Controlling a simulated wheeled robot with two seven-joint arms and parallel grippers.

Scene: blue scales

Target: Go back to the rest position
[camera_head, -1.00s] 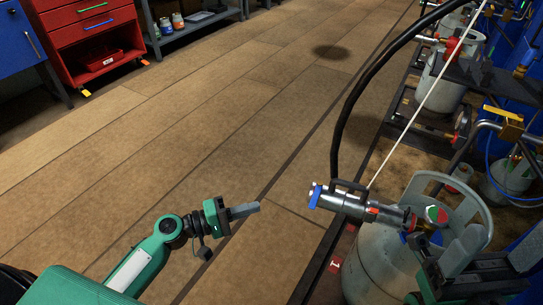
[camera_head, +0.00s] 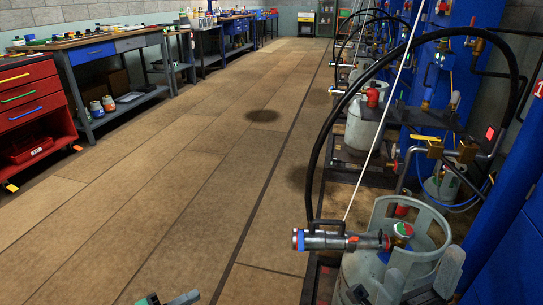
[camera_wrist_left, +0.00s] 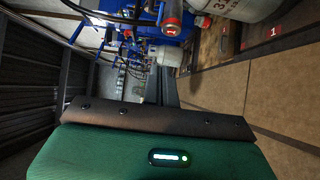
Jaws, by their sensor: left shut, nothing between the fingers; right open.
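My left gripper (camera_head: 178,299) is at the bottom edge of the head view, mostly cut off, over the open floor. In the left wrist view its fingers (camera_wrist_left: 160,88) are together with nothing between them. My right gripper (camera_head: 421,275) is at the bottom right of the head view, its grey fingers apart. It is in front of the nearest grey gas cylinder (camera_head: 362,272), and I cannot tell if they touch. A silver filling connector (camera_head: 328,240) with a blue end lies level at the cylinder's valve (camera_head: 402,230), a black hose above it.
More cylinders (camera_head: 366,125) stand on scales along the right, beside blue cabinets (camera_head: 500,220). A red drawer unit (camera_head: 30,105) and workbenches (camera_head: 110,45) line the left. The brown floor (camera_head: 170,190) between them is clear.

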